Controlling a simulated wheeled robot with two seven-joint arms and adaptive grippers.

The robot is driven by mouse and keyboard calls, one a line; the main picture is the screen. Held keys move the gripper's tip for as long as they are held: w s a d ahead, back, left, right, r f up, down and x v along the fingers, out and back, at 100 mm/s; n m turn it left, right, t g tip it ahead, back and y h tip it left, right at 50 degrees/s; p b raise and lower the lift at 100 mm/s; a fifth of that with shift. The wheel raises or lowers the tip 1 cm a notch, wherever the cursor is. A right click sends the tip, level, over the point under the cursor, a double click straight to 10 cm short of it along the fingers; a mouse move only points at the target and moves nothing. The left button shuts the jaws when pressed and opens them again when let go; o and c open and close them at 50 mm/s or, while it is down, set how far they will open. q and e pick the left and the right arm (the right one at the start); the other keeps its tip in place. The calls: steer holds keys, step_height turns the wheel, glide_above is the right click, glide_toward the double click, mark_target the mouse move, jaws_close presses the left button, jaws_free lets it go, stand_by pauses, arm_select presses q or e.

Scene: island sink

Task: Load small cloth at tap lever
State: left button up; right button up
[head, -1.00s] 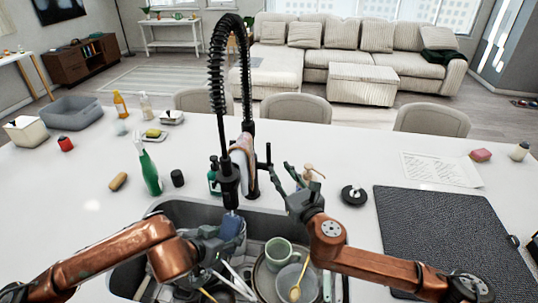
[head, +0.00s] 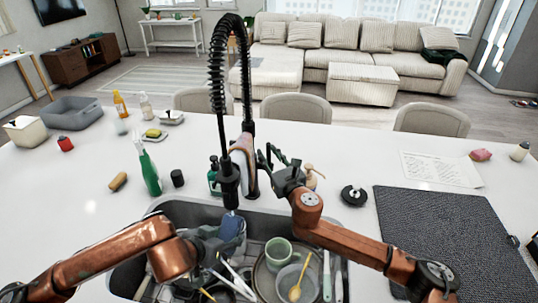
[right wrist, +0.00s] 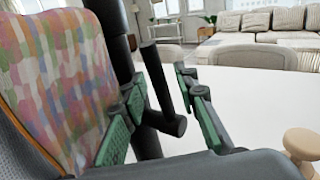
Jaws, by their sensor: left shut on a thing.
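The black tap (head: 228,170) with its coiled hose stands behind the sink. A cloth with a pastel checked pattern (head: 251,178) hangs against it; it fills the left of the right wrist view (right wrist: 60,80). The dark tap lever (right wrist: 163,85) stands between the fingers of my right gripper (right wrist: 160,110). That gripper, also in the head view (head: 271,158), is open, with no clear contact on the lever. My left gripper (head: 222,238) is low over the sink's left side, shut on a blue thing (head: 232,226); its fingertips are partly hidden.
The sink (head: 190,208) holds a green mug (head: 278,250), a bowl with a wooden spoon (head: 297,283) and several utensils. A green spray bottle (head: 150,172) and soap bottle (head: 214,178) stand behind it. A dark mat (head: 450,235) lies right. The counter's middle right is mostly clear.

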jaws_close()
stand_by(0.5)
steer(key=shift+w+r+m+g, duration=0.2)
steer(key=shift+w+m+g, duration=0.1)
steer(key=shift+g, duration=0.1)
steer(key=shift+w+d+f+m+g, duration=0.1)
steer(key=shift+w+f+m+g, duration=0.05)
steer(key=shift+w+m+g, duration=0.2)
steer(key=shift+s, duration=0.1)
steer(key=shift+o, duration=0.6)
jaws_free()
